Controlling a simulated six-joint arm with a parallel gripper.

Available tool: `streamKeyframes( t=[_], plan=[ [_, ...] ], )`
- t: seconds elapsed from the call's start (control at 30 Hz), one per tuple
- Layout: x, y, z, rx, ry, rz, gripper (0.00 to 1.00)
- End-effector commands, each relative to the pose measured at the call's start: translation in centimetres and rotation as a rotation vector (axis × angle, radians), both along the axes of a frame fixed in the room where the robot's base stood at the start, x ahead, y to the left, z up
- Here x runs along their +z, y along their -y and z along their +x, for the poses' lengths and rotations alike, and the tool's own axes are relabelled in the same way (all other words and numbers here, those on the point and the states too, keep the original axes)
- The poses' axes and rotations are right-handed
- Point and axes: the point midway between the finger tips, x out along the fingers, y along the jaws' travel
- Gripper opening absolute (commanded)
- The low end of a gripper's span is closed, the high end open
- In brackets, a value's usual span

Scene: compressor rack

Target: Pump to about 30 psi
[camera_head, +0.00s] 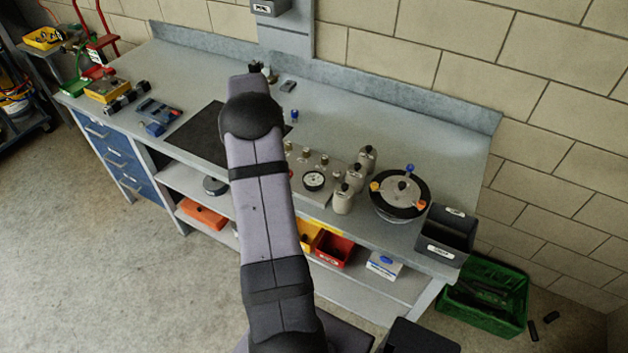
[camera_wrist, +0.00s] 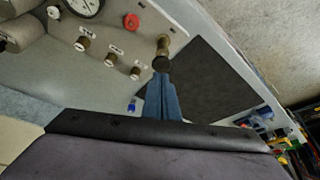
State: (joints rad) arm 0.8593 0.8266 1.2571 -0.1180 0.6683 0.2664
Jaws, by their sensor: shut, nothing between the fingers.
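A grey panel with a round white gauge (camera_head: 313,181) stands on the bench; the needle is too small to read. Several brass knobs (camera_head: 305,154) sit along the panel. In the wrist view the gauge (camera_wrist: 86,6) is cut off at the top edge, with a red button (camera_wrist: 131,22) beside it. Three labelled brass knobs (camera_wrist: 110,60) show there, plus a taller brass fitting (camera_wrist: 163,45) just beyond my fingertips. My gripper (camera_wrist: 161,66) is shut and empty, its dark tips close to that fitting; I cannot tell whether they touch. In the head view my arm hides the gripper.
Grey cylinders (camera_head: 343,199) stand right of the panel, then a round pot (camera_head: 401,189) with orange clamps and a dark bin (camera_head: 446,235). A black mat (camera_head: 198,133) lies left. The bench back (camera_head: 430,145) is mostly clear.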

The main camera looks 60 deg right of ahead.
Motion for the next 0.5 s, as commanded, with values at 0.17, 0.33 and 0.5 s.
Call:
streamKeyframes(
  t=[0.17, 0.33, 0.5],
  plan=[
    [2.0, 0.0, 0.0, 0.000, 0.001, 0.000, 0.00],
    [3.5, 0.0, 0.0, 0.000, 0.001, 0.000, 0.00],
    [4.2, 0.0, 0.0, 0.000, 0.000, 0.000, 0.00]
  ],
)
